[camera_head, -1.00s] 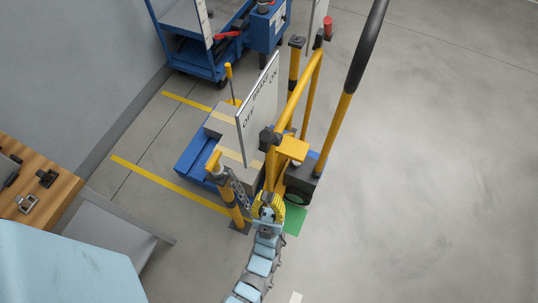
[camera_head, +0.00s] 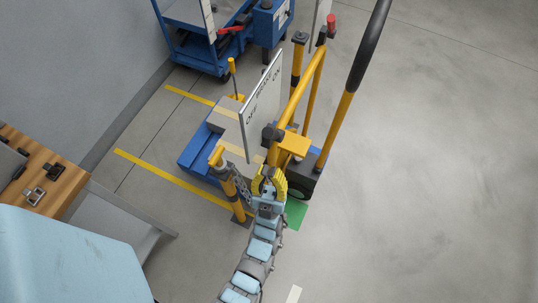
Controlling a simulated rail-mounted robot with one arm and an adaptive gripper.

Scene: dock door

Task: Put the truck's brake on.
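The truck (camera_head: 313,163) has a yellow frame, a dark body with a wheel, and a long yellow handle with a black grip (camera_head: 368,52). A white sign plate (camera_head: 262,108) on it reads "OFF BRAKE ON". I cannot make out for certain which part is the brake lever; it may be hidden by the frame or my arm. My gripper (camera_head: 268,182) is low in front of the truck, close to the yellow frame and the wheel. Its fingers are small and overlap yellow parts, so contact and opening cannot be told.
A yellow-and-black post (camera_head: 236,192) with a chain stands just left of my gripper. A blue pallet with boxes (camera_head: 202,152) lies behind it. A blue cart (camera_head: 198,58) stands at the back. A wooden bench (camera_head: 42,178) is at left. The floor at right is clear.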

